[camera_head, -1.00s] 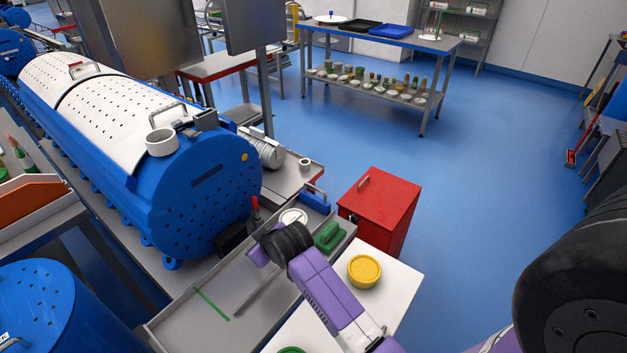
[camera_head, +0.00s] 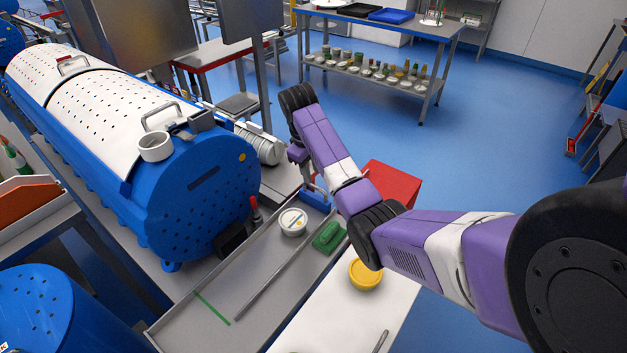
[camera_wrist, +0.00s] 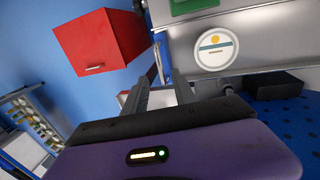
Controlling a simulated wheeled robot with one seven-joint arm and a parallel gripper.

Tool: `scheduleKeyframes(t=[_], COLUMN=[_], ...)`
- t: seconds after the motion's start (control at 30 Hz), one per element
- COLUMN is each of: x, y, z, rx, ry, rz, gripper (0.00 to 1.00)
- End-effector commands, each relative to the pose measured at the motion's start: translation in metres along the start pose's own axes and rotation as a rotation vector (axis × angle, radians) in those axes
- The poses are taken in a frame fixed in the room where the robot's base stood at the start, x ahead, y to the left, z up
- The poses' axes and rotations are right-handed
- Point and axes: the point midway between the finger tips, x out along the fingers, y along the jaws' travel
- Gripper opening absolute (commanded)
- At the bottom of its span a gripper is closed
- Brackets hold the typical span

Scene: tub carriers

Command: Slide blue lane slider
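The blue slider (camera_head: 317,201) is a small blue block with a bar handle at the far end of the grey tray, beside a round white disc. My gripper (camera_head: 304,176) is just above and behind it, partly hidden by my purple arm. In the wrist view, the two grey fingers (camera_wrist: 161,80) stand apart with a gap between them. A narrow blue strip (camera_wrist: 163,52), probably part of the slider, shows beyond the fingertips. I cannot tell whether a finger touches it. I see nothing held.
The grey tray (camera_head: 222,268) holds the white disc (camera_head: 292,222), a green brush-like block (camera_head: 328,238) and thin rods. A red cabinet (camera_head: 397,183) stands beyond my arm. A yellow tub (camera_head: 366,274) sits on a white top. A blue perforated drum (camera_head: 200,210) stands left.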

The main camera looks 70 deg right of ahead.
Motion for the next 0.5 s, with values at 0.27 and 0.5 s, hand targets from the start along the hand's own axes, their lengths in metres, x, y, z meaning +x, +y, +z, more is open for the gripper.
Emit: scheduleKeyframes(t=[0.27,0.5], x=[0.041,0.055], y=[0.0,0.0], z=[0.001,0.0], rx=[0.001,0.002], ry=[-0.002,0.001], rz=[-0.001,0.0], gripper=[0.33,0.33])
